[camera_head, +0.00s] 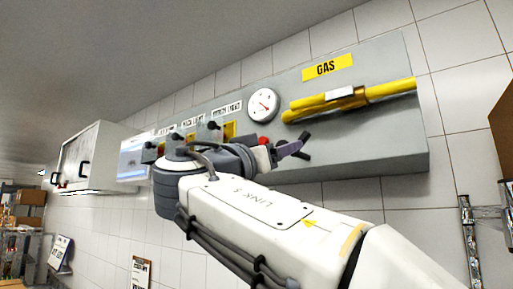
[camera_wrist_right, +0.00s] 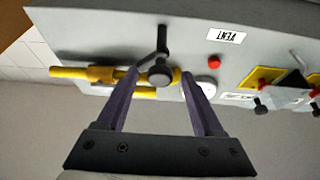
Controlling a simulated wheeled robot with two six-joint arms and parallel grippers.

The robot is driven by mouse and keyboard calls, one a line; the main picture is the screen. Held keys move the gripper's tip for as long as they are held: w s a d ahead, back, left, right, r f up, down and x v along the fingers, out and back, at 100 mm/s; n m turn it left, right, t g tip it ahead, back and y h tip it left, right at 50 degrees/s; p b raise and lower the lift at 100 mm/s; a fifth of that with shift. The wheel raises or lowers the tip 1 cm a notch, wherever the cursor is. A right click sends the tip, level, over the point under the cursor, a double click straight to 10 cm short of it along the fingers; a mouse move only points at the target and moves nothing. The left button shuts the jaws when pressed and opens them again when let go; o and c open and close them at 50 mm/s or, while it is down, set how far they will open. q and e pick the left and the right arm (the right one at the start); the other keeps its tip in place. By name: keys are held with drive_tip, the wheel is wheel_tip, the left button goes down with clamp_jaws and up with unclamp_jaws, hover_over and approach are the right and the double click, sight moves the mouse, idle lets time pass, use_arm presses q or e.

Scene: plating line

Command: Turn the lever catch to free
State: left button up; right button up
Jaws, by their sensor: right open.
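A dark lever with a round hub (camera_wrist_right: 160,76) and a short bar stands out from the grey wall panel (camera_wrist_right: 110,25). It looks like the lever catch. In the right wrist view the hub shows between the two purple fingertips of my right gripper (camera_wrist_right: 160,73), which is open. I cannot tell whether either finger touches it. In the head view my right gripper (camera_head: 290,148) is at the panel's lower part, with dark lever ends (camera_head: 305,137) beside its fingers. The lever's base is partly hidden there. My left gripper is not in view.
A yellow pipe (camera_head: 388,90) with a yellow handle runs across the panel under a GAS label (camera_head: 327,67). A round gauge (camera_head: 263,104) is left of it. A red button (camera_wrist_right: 214,62) and a VENT label (camera_wrist_right: 225,36) are near the lever. Several small switches line the panel's left.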

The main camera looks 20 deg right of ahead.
drive_tip(key=shift+w+d, duration=0.1)
clamp_jaws()
